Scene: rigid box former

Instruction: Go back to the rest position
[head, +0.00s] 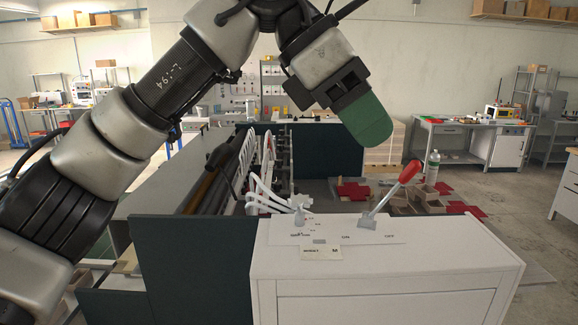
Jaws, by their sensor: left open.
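My left arm comes in from the left and reaches over the machine. My left gripper (366,119) with its green fingers hangs in the air above and behind the white control cabinet (400,280). It is open, and nothing shows in it; the near finger hides most of the other. A lever with a red knob (410,171) stands on the cabinet top, tilted to the right, close to the ON and OFF lettering. The gripper is apart from the lever, above it and to its left. My right gripper is not in view.
The box former (190,255) with dark green panels fills the left and middle. White hoses (266,195) rise beside the cabinet top. Red and brown box pieces (425,200) and a clear bottle (432,168) are behind. A workbench (468,140) stands at the back right, with open floor before it.

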